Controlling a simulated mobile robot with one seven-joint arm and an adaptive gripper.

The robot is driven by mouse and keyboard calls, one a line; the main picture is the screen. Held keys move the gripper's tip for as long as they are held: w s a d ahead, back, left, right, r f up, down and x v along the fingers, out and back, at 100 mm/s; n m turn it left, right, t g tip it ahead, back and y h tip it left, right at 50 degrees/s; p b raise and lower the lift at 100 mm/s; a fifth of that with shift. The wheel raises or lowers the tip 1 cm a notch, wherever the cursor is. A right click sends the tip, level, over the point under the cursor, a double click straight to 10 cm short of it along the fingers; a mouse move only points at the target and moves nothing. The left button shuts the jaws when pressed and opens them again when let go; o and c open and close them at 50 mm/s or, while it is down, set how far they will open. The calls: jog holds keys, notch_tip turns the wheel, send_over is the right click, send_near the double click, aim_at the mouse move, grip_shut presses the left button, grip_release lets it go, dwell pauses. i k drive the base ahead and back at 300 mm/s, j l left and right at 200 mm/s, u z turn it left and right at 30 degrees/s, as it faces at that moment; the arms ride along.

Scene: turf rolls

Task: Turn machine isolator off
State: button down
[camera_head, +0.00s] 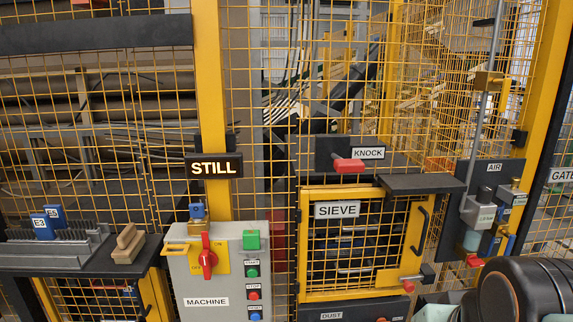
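The machine isolator is a red rotary handle (208,259) on a yellow plate, on the front of a grey control box (207,285) labelled MACHINE. The handle stands about upright, with its long end pointing up. A yellow tab (176,248) sticks out at the box's upper left. A blue padlock-like piece (196,211) sits just above the box. My gripper is not in view, and nothing is seen touching the handle.
Green, red and blue buttons (253,295) line the box's right side. A black shelf (60,262) with blue tags and a wooden block (128,244) juts out at left. The SIEVE door (355,250) is at right. A large black rounded body (525,290) fills the lower right.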

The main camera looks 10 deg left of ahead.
aim_at(209, 260)
jog(key=u, duration=1.3)
